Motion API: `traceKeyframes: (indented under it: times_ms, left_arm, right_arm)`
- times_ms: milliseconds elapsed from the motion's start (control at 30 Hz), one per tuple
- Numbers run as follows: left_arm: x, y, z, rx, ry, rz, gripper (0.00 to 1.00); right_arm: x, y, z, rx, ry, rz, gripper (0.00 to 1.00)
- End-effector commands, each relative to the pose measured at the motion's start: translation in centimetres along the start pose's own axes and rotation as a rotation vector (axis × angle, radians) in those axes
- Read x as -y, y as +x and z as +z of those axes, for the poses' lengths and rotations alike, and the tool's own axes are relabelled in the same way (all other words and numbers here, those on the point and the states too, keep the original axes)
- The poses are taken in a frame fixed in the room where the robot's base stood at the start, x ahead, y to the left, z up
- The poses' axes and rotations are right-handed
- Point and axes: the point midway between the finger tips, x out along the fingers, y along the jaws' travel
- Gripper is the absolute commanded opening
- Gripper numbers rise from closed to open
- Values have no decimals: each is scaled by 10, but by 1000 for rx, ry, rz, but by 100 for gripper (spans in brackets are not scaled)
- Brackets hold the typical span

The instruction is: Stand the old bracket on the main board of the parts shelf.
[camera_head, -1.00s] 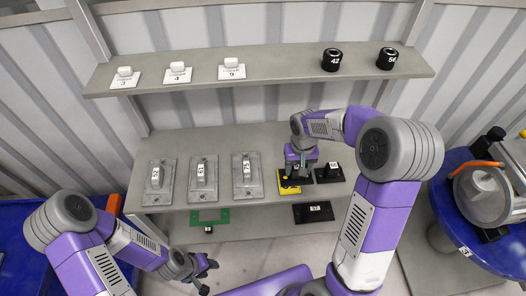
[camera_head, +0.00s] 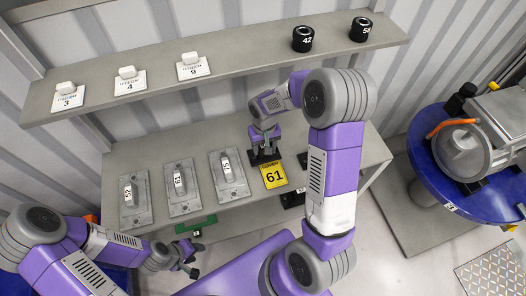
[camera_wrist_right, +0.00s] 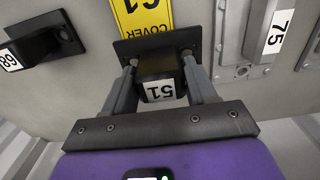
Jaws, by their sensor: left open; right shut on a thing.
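A black bracket labelled 51 (camera_wrist_right: 160,80) is between the two fingers of my right gripper (camera_wrist_right: 162,85), which is shut on its upright block. Its flat base plate points toward the main board (camera_wrist_right: 85,85). In the head view the right gripper (camera_head: 265,147) and the bracket's dark plate (camera_head: 262,159) are over the main board (camera_head: 246,208), just behind the yellow cover plate 61. I cannot tell whether the plate touches the board. My left gripper (camera_head: 190,260) is open and empty, low in front of the shelf.
The yellow plate (camera_head: 273,177) lies beside the bracket. Several grey brackets (camera_head: 181,187) stand to the left. The upper board (camera_head: 240,70) holds white switches and black knobs (camera_head: 302,39). A blue round table (camera_head: 440,185) is at right.

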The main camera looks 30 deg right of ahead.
Motion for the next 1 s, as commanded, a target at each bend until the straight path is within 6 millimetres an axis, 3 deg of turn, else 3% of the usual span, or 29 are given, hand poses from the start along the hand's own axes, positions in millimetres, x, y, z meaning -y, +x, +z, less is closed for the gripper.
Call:
traceKeyframes:
  times_ms: [300, 500, 533, 667, 1000]
  left_arm:
    - [3, 8, 0, 0, 0, 0, 43]
    - [2, 7, 0, 0, 0, 0, 43]
    - [2, 7, 0, 0, 0, 0, 43]
    - [2, 7, 0, -1, 0, 0, 43]
    - [2, 6, 0, 0, 0, 0, 43]
  right_arm:
    - [0, 35, 0, 0, 0, 0, 0]
    - [0, 36, 0, 0, 0, -1, 0]
    - [0, 37, 1, 3, 0, 0, 61]
    - [0, 36, 1, 2, 0, 0, 81]
    - [0, 32, 0, -1, 0, 0, 82]
